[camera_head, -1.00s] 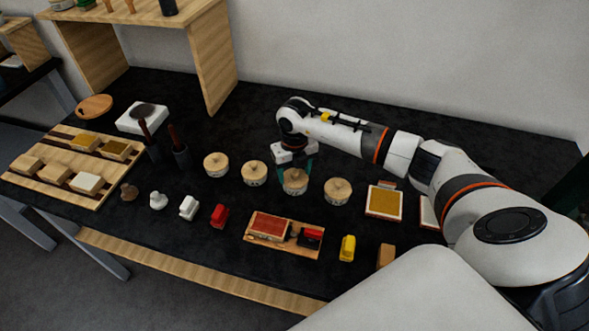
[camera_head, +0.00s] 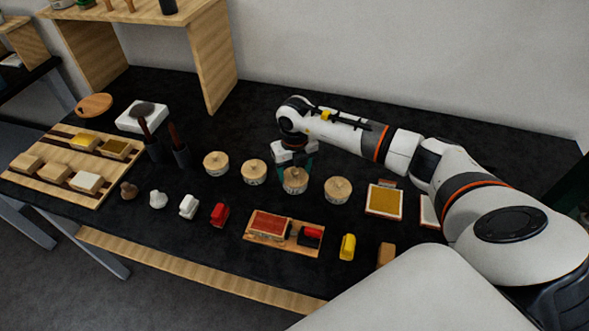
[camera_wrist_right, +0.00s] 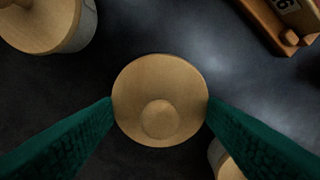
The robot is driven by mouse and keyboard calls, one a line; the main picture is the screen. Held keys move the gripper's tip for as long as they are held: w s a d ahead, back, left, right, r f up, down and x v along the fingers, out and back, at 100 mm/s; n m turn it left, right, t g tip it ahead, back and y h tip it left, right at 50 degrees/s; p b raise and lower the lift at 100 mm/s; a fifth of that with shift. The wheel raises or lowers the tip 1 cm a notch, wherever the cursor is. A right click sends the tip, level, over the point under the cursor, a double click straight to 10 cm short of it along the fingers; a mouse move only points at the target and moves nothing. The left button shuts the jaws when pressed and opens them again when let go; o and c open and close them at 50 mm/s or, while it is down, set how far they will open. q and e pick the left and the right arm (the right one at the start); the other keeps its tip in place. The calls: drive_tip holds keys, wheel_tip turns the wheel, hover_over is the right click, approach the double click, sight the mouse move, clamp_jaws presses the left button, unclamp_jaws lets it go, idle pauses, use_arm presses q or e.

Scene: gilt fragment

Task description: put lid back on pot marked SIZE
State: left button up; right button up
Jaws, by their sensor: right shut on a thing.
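Several round pots with pale wooden, knobbed lids stand in a row in the head view: a leftmost pot (camera_head: 216,164), a second pot (camera_head: 254,173), a third pot (camera_head: 295,182) and a rightmost pot (camera_head: 338,191). Their dark markings are too small to read. My right gripper (camera_head: 294,170) is at the third pot, its green fingers on either side of the top. In the right wrist view it (camera_wrist_right: 160,103) is shut on the round wooden lid (camera_wrist_right: 160,85), which hides what is under it. I cannot tell whether the lid rests on the pot. My left gripper is out of view.
Neighbouring pots stand close on both sides. In front are a wooden tray (camera_head: 250,250) with a red pad, a red block (camera_head: 220,215) and a yellow block (camera_head: 347,247). A gold pad (camera_head: 384,201) lies right. The black table (camera_head: 270,115) is clear behind.

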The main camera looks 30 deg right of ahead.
drive_tip(key=shift+f+b, duration=0.15)
drive_tip(key=shift+b, duration=0.15)
idle(1.2)
drive_tip(key=o, duration=1)
drive_tip(key=shift+o, duration=0.5)
drive_tip(key=shift+o, duration=0.9)
drive_tip(key=shift+r+p, duration=2.4)
drive_tip(key=shift+r, duration=1.15)
